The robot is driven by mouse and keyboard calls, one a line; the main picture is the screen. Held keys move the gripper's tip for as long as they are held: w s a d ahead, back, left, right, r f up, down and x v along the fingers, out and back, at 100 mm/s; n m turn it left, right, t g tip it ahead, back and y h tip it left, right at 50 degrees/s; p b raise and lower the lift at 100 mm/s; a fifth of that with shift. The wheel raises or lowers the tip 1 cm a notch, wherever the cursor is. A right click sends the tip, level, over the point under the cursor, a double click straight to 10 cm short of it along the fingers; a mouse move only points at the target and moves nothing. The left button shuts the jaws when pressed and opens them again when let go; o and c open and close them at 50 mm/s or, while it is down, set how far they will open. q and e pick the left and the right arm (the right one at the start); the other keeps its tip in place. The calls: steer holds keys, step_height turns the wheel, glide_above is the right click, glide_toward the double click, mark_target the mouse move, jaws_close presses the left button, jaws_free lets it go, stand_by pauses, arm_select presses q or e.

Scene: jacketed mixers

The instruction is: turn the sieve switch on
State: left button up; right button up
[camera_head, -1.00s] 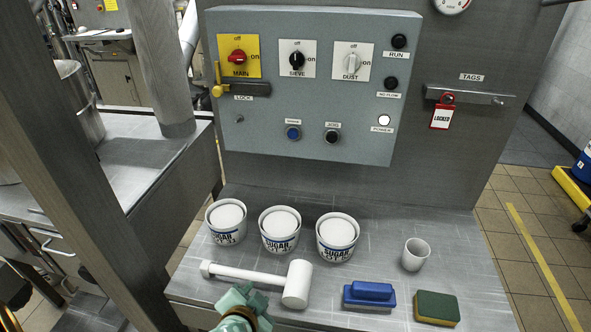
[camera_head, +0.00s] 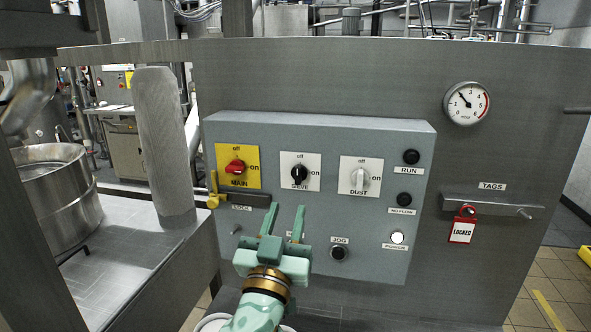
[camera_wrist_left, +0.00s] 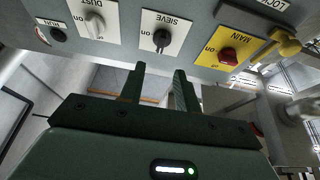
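The sieve switch is a black rotary knob (camera_head: 299,173) on a white plate, with "off" marked above it and "on" to its right. The knob appears upright, toward off. In the left wrist view the knob (camera_wrist_left: 162,40) lies just beyond my fingertips. My left gripper (camera_head: 286,207) is open and empty, its fingers pointing up, below the sieve plate and apart from the knob. Its fingers (camera_wrist_left: 159,72) also show spread in the left wrist view. The gripper covers a button on the lower panel. My right gripper is not in view.
The red main switch (camera_head: 235,167) is left of the sieve switch and the white dust switch (camera_head: 360,179) right. A yellow lock lever (camera_head: 213,198) sticks out at left. The jog button (camera_head: 338,253) is below. A red locked tag (camera_head: 462,231) hangs at right.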

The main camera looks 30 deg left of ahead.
mark_target(297, 175)
arm_select(q)
steer(key=p+x, duration=0.2)
steer(key=x, duration=0.7)
steer(key=shift+w, duration=0.15)
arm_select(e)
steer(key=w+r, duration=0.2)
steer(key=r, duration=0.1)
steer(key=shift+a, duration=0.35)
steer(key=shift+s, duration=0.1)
arm_select(q)
jaws_close()
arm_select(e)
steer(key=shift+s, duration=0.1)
